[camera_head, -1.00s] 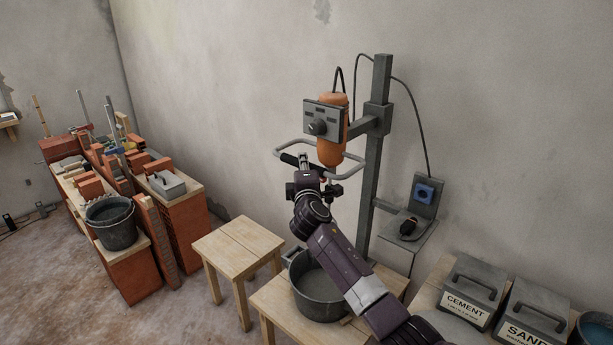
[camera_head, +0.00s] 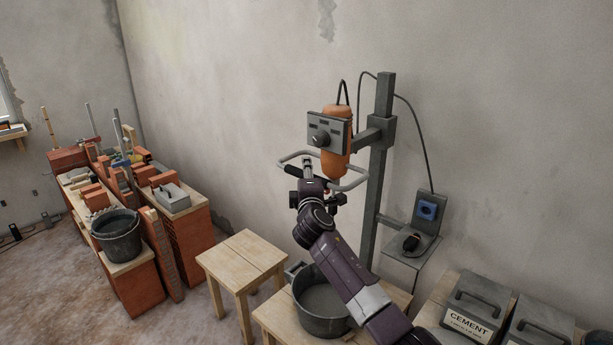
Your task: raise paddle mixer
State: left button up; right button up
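The paddle mixer (camera_head: 337,156) has an orange body, a grey control box and a looped handle (camera_head: 352,184). It hangs from a sliding bracket (camera_head: 381,132) high on a grey upright post (camera_head: 377,205). Its lower end is hidden behind my arm. My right gripper (camera_head: 307,171), on the arm from the bottom right, is at the front left of the handle, by its black grip. It overlaps the handle, but its fingers are too small to tell whether they are closed. A dark bucket (camera_head: 318,318) stands below on a wooden table. My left gripper is not in view.
A small wooden table (camera_head: 243,257) stands empty to the left. A wall bracket with a blue socket (camera_head: 427,210) is right of the post. A cement box (camera_head: 470,307) sits at the lower right. Brick stacks and another bucket (camera_head: 117,236) are at the far left.

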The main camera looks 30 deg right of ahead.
jog(key=shift+f, duration=0.15)
jog(key=shift+s+a+f, duration=0.15)
jog(key=shift+s, duration=0.2)
jog(key=v, duration=1.1)
jog(key=shift+s+r, duration=0.2)
